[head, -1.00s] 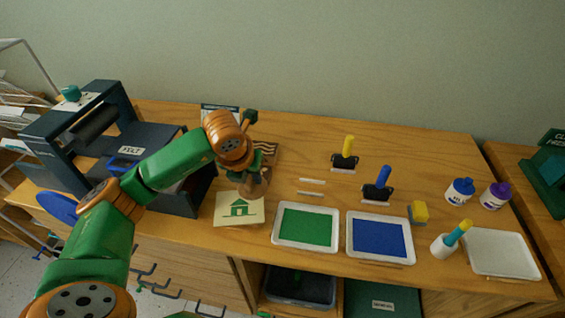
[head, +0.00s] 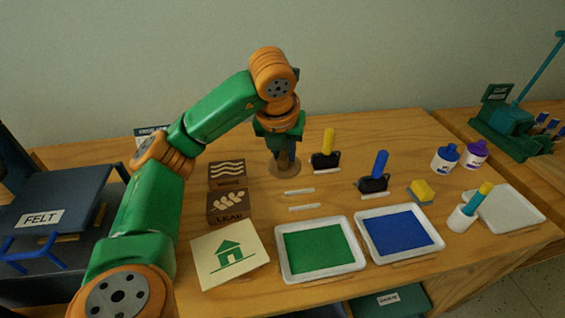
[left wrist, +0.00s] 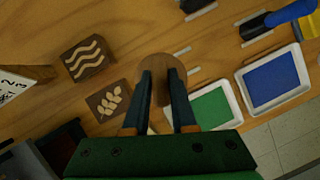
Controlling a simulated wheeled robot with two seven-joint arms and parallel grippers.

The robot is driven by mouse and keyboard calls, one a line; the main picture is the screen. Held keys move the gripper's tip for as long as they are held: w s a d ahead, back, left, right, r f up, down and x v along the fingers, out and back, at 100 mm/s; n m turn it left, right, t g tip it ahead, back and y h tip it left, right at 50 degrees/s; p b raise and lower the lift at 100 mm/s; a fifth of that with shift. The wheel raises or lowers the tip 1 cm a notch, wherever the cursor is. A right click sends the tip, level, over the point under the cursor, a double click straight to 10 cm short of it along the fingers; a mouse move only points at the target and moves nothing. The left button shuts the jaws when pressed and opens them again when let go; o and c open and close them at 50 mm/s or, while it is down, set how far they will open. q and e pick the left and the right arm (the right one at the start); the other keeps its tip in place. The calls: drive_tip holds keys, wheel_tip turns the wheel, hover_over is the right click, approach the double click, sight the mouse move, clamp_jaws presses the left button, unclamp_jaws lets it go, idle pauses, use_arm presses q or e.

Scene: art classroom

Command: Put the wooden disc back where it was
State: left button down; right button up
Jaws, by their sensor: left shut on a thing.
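The wooden disc (head: 272,168) is a flat round brown piece. My left gripper (head: 284,165) points down at it and is shut on it, at the back of the table to the right of the stamp blocks. In the left wrist view the disc (left wrist: 163,62) shows between and beyond the two fingertips (left wrist: 161,76). I cannot tell whether the disc touches the table. My right gripper is not in view.
To the left are a wave block (head: 227,174), a leaf block (head: 229,206) and a house card (head: 229,254). In front are green (head: 319,249) and blue (head: 399,231) trays and chalk-like white strips (head: 299,191). A yellow-handled roller (head: 327,150) stands close on the right.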

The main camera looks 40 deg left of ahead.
use_arm(q)
drive_tip(key=w+a+f, duration=0.2)
drive_tip(key=a, duration=0.1)
drive_tip(key=w+a+f+b, duration=0.1)
drive_tip(key=w+a+f, duration=0.1)
drive_tip(key=f, duration=0.1)
drive_tip(key=w+a+f, duration=0.2)
drive_tip(key=a+f, duration=0.1)
drive_tip(key=shift+a+f+b, duration=0.15)
drive_tip(key=shift+a+b, duration=0.2)
drive_tip(key=f, duration=0.3)
drive_tip(key=shift+a, duration=0.2)
drive_tip(key=shift+w+f, duration=0.15)
drive_tip(key=shift+f, duration=0.2)
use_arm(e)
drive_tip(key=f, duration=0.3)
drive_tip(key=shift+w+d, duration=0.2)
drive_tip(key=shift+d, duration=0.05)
use_arm(q)
drive_tip(key=shift+f, duration=0.15)
drive_tip(key=c, duration=0.7)
unclamp_jaws()
drive_tip(key=shift+c, duration=0.2)
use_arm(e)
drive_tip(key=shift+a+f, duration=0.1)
